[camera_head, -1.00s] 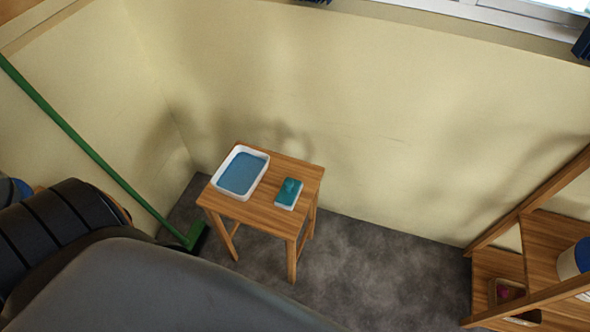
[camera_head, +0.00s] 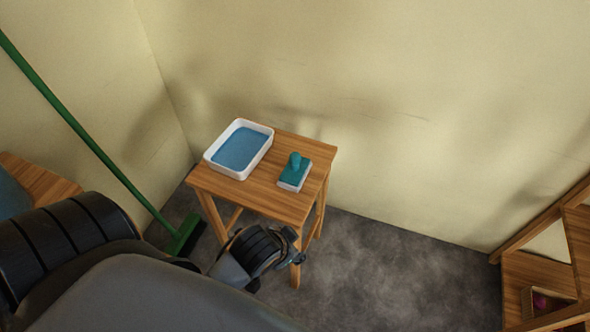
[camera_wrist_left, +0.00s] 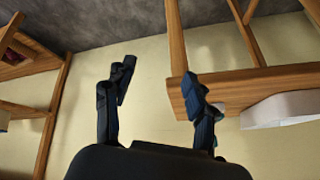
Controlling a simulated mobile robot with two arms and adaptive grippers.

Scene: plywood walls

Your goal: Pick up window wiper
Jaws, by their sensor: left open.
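The window wiper (camera_head: 295,172), a teal block with a knob handle and a pale base, lies on the right part of a small wooden stool (camera_head: 250,191). My left gripper (camera_head: 296,246) is at the front right of the stool, below and nearer than the wiper, and apart from it. In the left wrist view its two dark fingers (camera_wrist_left: 160,85) are spread, with nothing between them. I cannot clearly make out the wiper in that view. My right gripper is not in view.
A white tray (camera_head: 263,153) with blue inside stands left of the wiper. A green broom (camera_head: 90,143) leans in the corner. Wooden shelving (camera_head: 535,280) stands at the right. Grey floor (camera_head: 400,262) is free between stool and shelving.

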